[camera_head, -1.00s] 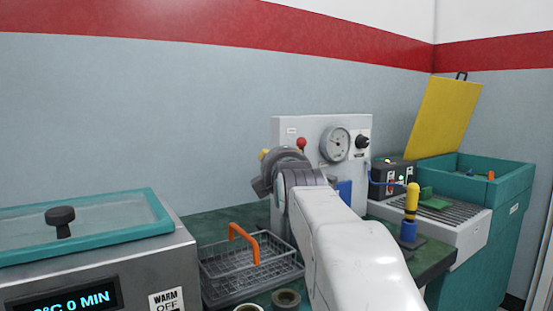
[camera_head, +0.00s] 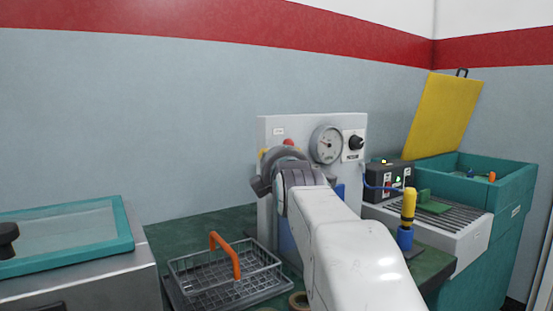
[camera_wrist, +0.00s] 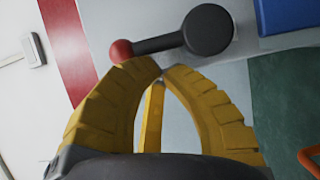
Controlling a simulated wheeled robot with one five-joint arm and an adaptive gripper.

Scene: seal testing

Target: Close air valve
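The air valve is a lever with a dark round hub, a dark arm and a red ball end (camera_wrist: 121,51). In the wrist view it lies across the top, just beyond my fingertips. In the head view its red ball (camera_head: 288,142) shows on the grey panel (camera_head: 352,122), partly hidden behind my wrist. My gripper (camera_wrist: 160,70) has yellow fingers whose tips come together close to the lever arm, near the ball. I cannot tell whether the tips touch the lever.
The panel bears a gauge (camera_head: 326,144) and a black knob (camera_head: 356,143). A wire basket (camera_head: 190,268) with an orange handle stands below, left of my arm. A teal-lidded bath (camera_head: 128,232) is at far left. A yellow-topped post (camera_head: 408,205) stands at right.

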